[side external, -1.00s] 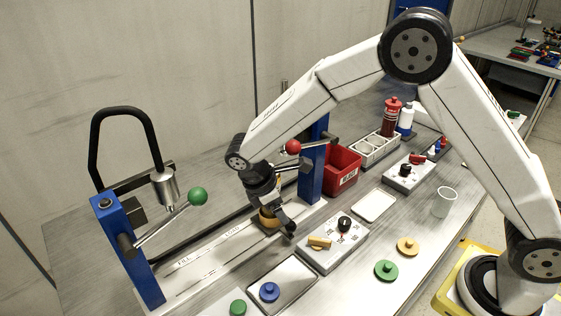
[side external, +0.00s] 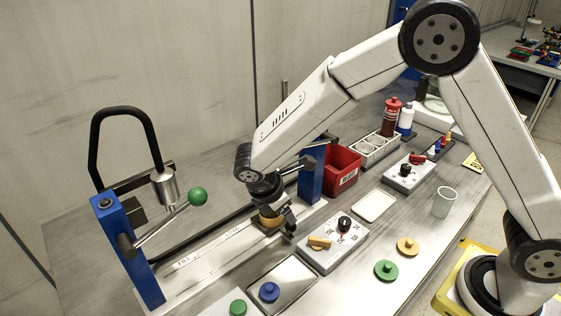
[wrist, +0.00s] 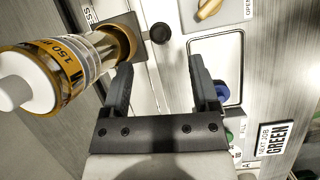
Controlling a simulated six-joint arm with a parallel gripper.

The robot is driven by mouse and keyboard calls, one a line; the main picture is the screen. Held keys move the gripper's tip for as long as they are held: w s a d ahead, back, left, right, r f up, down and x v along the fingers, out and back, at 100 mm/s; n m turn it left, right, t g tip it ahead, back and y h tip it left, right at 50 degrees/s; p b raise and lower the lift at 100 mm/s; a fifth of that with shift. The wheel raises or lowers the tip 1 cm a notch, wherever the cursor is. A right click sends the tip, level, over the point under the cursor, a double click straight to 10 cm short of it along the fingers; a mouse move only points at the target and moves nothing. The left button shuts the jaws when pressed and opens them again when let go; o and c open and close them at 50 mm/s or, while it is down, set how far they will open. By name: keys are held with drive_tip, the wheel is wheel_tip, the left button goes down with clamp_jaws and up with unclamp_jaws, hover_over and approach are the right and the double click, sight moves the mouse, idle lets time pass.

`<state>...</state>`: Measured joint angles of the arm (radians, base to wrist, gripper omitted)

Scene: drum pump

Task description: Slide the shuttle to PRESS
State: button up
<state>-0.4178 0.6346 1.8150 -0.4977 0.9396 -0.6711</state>
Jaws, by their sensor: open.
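The shuttle (wrist: 141,22) shows in the wrist view as a dark plate with an orange ring-shaped holder (wrist: 124,40) and a round black knob (wrist: 160,34). The orange holder also shows in the side view (side external: 270,222), partly hidden by my gripper. An amber cylinder with a white cap (wrist: 62,65) stands at the holder. My gripper (wrist: 160,66) is open and empty. In the wrist picture the knob lies just beyond the fingertips, between their lines; I cannot tell the height gap. A partly cut-off label ending in "SS" (wrist: 88,15) lies beside the holder.
The rail (side external: 200,258) carries FILL and LOAD labels. Blue posts (side external: 130,250) stand at both ends, the near one with a green-ball lever (side external: 198,196). A control box (side external: 333,250) and a tray (side external: 300,285) with a blue disc (side external: 269,292) sit close in front.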

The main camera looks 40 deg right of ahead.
drive_tip(key=s+a+f+n+t+y, duration=0.1)
drive_tip(key=s+n+t, duration=0.1)
drive_tip(key=s+n, duration=0.4)
drive_tip(key=s+a+f+n+t+y, duration=0.1)
drive_tip(key=s+n+t+y, duration=0.1)
drive_tip(key=s+n, duration=0.5)
drive_tip(key=shift+s+a+f+n, duration=0.15)
drive_tip(key=shift+a+n, duration=0.1)
drive_tip(key=shift+n, duration=0.85)
hover_over(293, 226)
drive_tip(key=s, duration=0.2)
drive_tip(key=shift+w+a, duration=0.1)
drive_tip(key=shift+a, duration=0.3)
drive_tip(key=shift+w+x, duration=0.1)
drive_tip(key=shift+x, duration=1.2)
drive_tip(key=shift+w+x, duration=0.15)
drive_tip(key=shift+x, duration=1.1)
